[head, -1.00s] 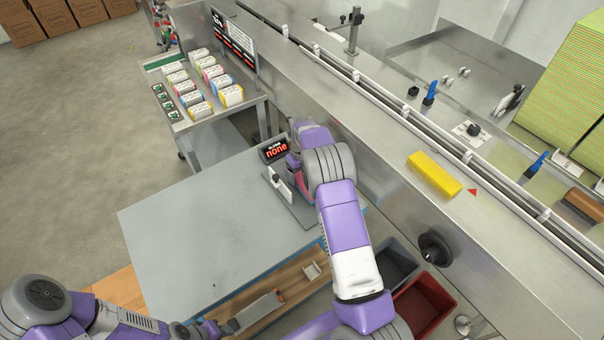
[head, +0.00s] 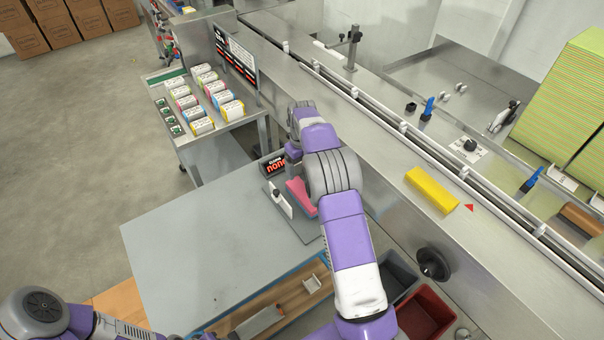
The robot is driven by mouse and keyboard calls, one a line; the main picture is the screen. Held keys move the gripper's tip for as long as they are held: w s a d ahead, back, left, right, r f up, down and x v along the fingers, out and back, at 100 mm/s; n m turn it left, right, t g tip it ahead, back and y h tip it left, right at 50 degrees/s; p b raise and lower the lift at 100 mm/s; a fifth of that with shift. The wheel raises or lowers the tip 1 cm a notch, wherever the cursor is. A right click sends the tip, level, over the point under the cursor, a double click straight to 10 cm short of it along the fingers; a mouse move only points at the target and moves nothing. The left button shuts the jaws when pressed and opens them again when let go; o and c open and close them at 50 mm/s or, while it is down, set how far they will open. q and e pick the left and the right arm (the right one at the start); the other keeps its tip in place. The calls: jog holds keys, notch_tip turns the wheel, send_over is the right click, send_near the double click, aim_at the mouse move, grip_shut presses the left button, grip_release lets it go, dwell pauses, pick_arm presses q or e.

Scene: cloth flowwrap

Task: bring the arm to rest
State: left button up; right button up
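My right arm reaches up from the bottom of the head view, over the grey table (head: 190,250), towards the conveyor machine. Its wrist end (head: 302,112) is above the small display, beside the machine's front edge. The fingers cannot be made out, so I cannot tell whether they are open or shut. A pink item (head: 301,196) lies by the upright white and dark piece (head: 280,203) on the small grey stand, partly hidden by my arm. My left arm is low at the bottom left; its gripper end is at the frame's bottom edge, mostly cut off.
A cart (head: 229,133) with rows of colourful packs stands at the back left. A yellow block (head: 432,190) lies on the machine's steel ledge. A red bin (head: 426,314) and a grey bin (head: 397,273) sit below it. The table's left part is clear.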

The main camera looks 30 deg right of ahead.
jog(key=shift+r, duration=0.35)
dwell(0.3)
